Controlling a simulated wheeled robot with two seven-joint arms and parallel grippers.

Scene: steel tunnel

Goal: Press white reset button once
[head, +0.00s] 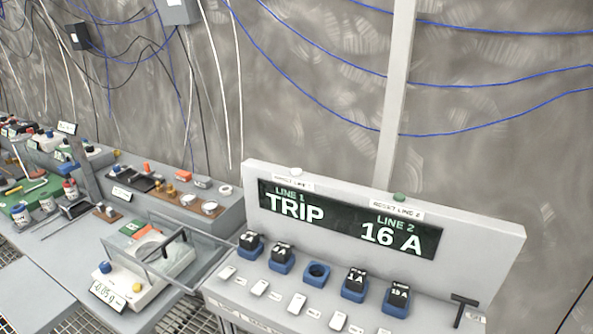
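A grey fuse panel (480,247) stands at the lower right. Its dark display (347,219) reads "LINE 1 TRIP" on the left and "LINE 2 16 A" on the right. The white reset button (296,171) sits on the panel's top edge, above a label that seems to read "RESET LINE 1". A green button (399,197) sits farther right on the same edge, above the label "RESET LINE 2". Neither of my grippers is in view, and nothing covers the white button.
Black blocks sit in blue sockets below the display; the middle socket (317,271) is empty. A black T-shaped handle (463,308) stands at the panel's right. A scale (133,288) with a clear cover stands left. Blue cables hang on the wall. Space above the panel is free.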

